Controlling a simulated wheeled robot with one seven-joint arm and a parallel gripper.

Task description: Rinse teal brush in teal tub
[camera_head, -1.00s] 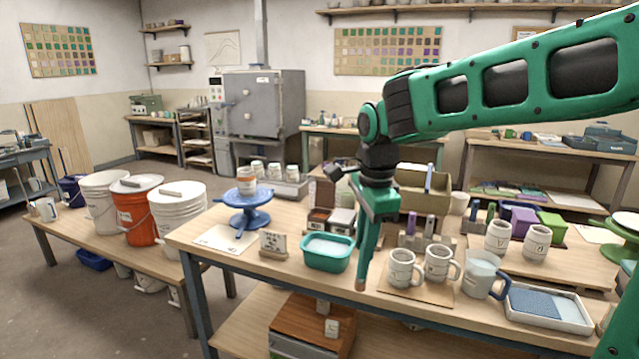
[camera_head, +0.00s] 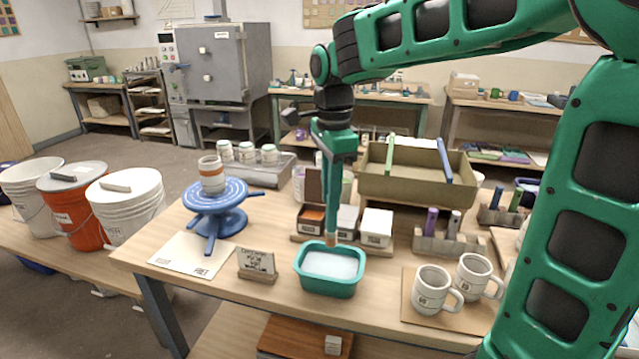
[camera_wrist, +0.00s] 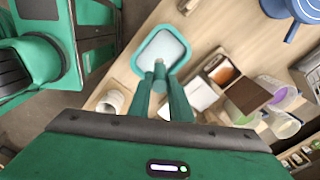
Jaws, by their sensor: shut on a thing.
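The teal brush (camera_head: 331,205) hangs upright from my gripper (camera_head: 334,165), with its tan tip downward. In the wrist view my gripper (camera_wrist: 164,100) is shut on the brush (camera_wrist: 160,72), whose tip overlaps the near part of the tub. The teal tub (camera_head: 329,284) stands on the table near its front edge and holds pale water (camera_head: 330,265). The tub also shows in the wrist view (camera_wrist: 140,65). In the head view the brush tip lines up with the tub's back rim. I cannot tell whether it touches the rim or water.
Small boxes (camera_head: 376,229) stand just behind the tub. A small sign (camera_head: 257,265) and a blue turntable (camera_head: 216,198) with a jar are to its left. Mugs (camera_head: 433,290) stand at right on a board. A tan crate (camera_head: 415,188) is behind.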

